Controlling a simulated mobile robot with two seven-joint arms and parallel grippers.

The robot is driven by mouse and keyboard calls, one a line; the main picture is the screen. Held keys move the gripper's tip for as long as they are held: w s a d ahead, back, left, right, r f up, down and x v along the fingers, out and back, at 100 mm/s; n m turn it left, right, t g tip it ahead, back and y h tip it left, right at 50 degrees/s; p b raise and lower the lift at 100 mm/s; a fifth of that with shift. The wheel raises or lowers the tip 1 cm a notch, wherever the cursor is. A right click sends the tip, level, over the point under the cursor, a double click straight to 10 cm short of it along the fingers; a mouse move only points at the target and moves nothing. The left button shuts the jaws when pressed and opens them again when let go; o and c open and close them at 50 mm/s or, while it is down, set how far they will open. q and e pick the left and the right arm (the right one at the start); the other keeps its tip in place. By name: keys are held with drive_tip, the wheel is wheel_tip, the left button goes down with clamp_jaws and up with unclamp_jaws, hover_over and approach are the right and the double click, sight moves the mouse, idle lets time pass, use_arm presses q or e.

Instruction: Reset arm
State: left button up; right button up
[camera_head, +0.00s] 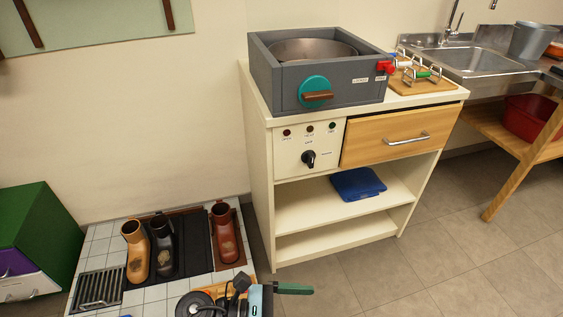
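Neither of my grippers shows in the head view, and no part of my arms can be made out. The task names no object.
A metal sink (480,62) is at the upper right. The floor (440,250) at the lower right is clear.

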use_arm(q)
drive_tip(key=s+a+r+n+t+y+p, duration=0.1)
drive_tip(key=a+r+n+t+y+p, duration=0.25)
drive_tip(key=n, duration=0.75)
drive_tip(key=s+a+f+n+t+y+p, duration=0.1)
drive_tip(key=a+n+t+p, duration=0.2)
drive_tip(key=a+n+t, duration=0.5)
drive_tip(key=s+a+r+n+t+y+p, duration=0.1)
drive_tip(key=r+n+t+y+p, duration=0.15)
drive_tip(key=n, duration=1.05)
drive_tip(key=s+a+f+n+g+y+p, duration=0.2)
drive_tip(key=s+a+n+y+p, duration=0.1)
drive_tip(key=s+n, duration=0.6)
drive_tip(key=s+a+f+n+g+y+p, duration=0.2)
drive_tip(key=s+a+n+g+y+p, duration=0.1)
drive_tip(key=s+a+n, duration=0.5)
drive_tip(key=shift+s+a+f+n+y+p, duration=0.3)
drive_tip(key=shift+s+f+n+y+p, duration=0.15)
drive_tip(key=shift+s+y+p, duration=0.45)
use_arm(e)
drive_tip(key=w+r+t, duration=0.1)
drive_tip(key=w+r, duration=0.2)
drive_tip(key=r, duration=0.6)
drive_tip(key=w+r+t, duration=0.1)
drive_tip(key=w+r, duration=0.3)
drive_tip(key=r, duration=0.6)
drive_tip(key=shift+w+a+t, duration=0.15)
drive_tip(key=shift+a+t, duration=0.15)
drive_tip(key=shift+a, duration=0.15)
